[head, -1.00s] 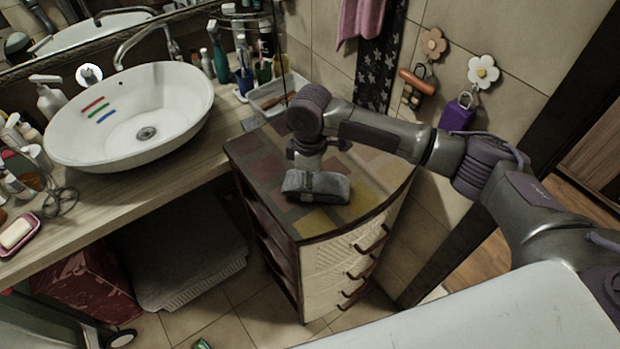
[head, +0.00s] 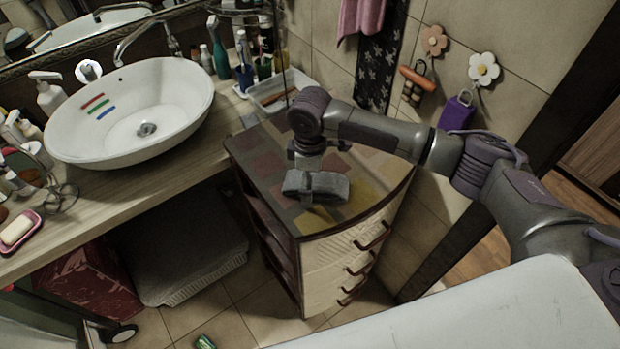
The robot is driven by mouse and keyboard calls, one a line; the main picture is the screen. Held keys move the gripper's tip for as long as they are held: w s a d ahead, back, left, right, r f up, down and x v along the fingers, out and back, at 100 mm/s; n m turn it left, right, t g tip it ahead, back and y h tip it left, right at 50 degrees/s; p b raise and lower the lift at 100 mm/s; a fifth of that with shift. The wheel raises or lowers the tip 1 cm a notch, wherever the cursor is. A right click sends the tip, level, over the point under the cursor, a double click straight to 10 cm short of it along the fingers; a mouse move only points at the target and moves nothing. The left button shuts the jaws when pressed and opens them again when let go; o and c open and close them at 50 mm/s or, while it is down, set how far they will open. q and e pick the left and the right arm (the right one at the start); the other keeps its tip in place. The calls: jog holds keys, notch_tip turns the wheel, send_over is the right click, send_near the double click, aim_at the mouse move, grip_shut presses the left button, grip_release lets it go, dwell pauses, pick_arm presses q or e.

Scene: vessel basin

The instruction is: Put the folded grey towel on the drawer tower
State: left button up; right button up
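The folded grey towel (head: 328,188) is a small bundle over the patchwork-coloured top of the drawer tower (head: 262,165), near the middle of that top. It appears to lie on the top, but contact is not clear from this angle. My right gripper (head: 308,170) points down directly over the towel, its arm reaching in from the right. Its fingertips are hard to make out against the grey cloth, so I cannot tell whether they are closed on it. My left gripper is not in view.
A counter with a white basin (head: 170,110) stands left of the tower. A white tray (head: 272,92) sits behind it, against the tiled wall. A larger grey cloth stack (head: 190,260) lies under the counter. The tower's top is otherwise clear.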

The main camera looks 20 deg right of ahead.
notch_tip(320, 180, up, 12)
jog(key=b, duration=0.3)
jog(key=shift+r, duration=0.15)
